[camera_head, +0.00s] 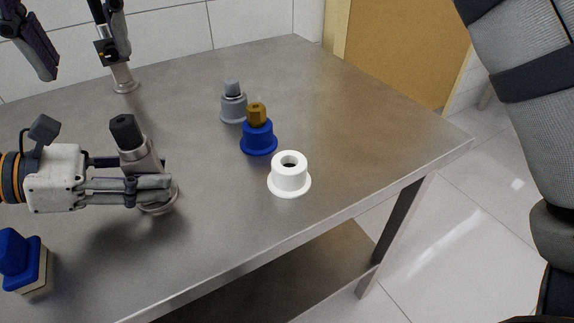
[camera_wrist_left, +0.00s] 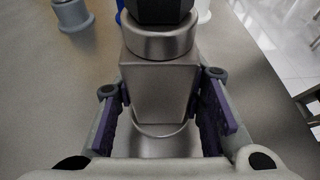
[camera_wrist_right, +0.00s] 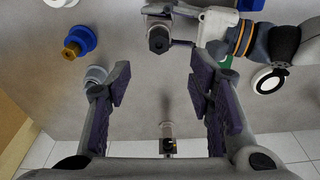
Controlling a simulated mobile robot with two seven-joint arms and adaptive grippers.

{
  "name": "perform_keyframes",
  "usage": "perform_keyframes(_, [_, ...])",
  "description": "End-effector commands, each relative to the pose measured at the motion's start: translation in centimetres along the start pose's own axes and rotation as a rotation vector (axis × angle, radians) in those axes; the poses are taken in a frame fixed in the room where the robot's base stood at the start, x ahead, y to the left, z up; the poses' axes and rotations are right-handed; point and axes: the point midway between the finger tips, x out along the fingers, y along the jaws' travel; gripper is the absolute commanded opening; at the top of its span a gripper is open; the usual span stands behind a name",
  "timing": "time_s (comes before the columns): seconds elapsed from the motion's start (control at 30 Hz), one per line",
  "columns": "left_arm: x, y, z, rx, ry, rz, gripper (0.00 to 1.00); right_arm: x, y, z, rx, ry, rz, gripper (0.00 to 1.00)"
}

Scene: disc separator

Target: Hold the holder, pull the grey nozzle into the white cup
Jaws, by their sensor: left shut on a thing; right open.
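A metal holder with a black hexagonal top (camera_head: 124,132) stands upright on the table at left. My left gripper (camera_head: 165,188) is shut on its body, and the left wrist view shows the fingers on both sides of the holder (camera_wrist_left: 160,92). The grey nozzle (camera_head: 233,87) sits in a grey cup (camera_head: 234,110) at the back. The empty white cup (camera_head: 290,178) stands nearest the table's front edge. My right gripper (camera_wrist_right: 160,72) is open and empty above the table; its left finger partly hides the grey cup (camera_wrist_right: 96,74) in the right wrist view.
A blue cup (camera_head: 259,142) with a brown nozzle (camera_head: 257,114) stands between the grey and white cups. A metal post (camera_head: 123,82) with a dark upper part stands at the back left. The right table area is clear.

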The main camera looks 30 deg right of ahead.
Motion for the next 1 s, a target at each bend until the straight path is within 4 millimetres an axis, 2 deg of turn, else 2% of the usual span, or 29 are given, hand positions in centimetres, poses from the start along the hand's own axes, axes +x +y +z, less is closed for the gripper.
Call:
perform_keyframes(0.03, [0.2, -0.2, -0.8, -0.007, 0.011, -0.005, 0.0, 1.1, 0.1, -0.1, 0.001, -0.005, 0.002, 0.48])
perform_keyframes(0.3, [0.2, -0.2, -0.8, -0.007, 0.011, -0.005, 0.0, 6.5, 0.1, -0.1, 0.003, -0.004, 0.004, 0.48])
perform_keyframes(0.5, [0.2, -0.2, -0.8, -0.008, 0.012, -0.005, 0.0, 9.7, 0.1, -0.1, 0.005, -0.003, 0.004, 0.48])
perform_keyframes(0.7, [0.2, -0.2, -0.9, -0.008, 0.012, -0.005, 0.0, 11.0, 0.1, -0.1, 0.007, -0.001, 0.003, 0.48])
perform_keyframes(0.97, [0.2, -0.2, -0.9, -0.008, 0.012, -0.005, 0.0, 11.2, 0.1, -0.1, 0.007, -0.001, 0.002, 0.48])
perform_keyframes(1.0, [0.2, -0.2, -0.9, -0.008, 0.012, -0.005, 0.0, 11.1, 0.1, -0.1, 0.007, -0.001, 0.003, 0.39])
